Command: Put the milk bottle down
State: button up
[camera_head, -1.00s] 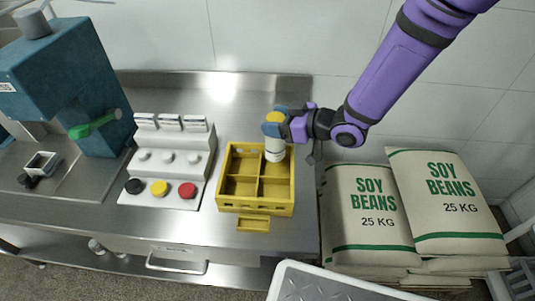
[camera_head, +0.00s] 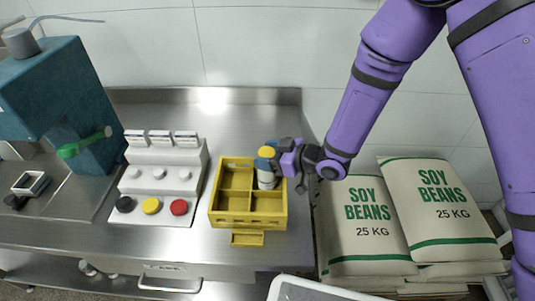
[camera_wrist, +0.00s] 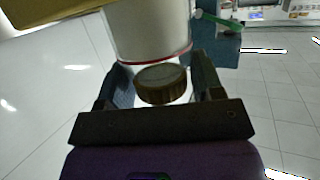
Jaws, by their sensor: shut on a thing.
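The milk bottle (camera_head: 266,181) is white with a yellow cap. It stands roughly upright in or just over the back right compartment of the yellow crate (camera_head: 248,220); its base is hidden, so I cannot tell whether it touches the crate floor. My gripper (camera_head: 274,157) is shut on the bottle near its top, reaching in from the right. In the wrist view, the bottle (camera_wrist: 150,32) is between the two fingers of my gripper (camera_wrist: 162,85), with its cap toward the palm.
The crate's other compartments look empty. A white panel (camera_head: 158,185) with black, yellow and red buttons stands left of the crate, and a teal machine (camera_head: 65,95) farther left. Soy bean sacks (camera_head: 440,205) are stacked right of the steel counter (camera_head: 250,115). Counter behind the crate is clear.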

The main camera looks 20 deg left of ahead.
jog(key=o, duration=1.4)
jog(key=shift+f, duration=0.1)
jog(key=shift+c, duration=0.2)
jog(key=shift+d+r, duration=0.1)
jog(key=shift+r, duration=0.1)
jog(key=v, duration=1.1)
jog(key=shift+d, duration=0.4)
jog(key=shift+r, duration=0.15)
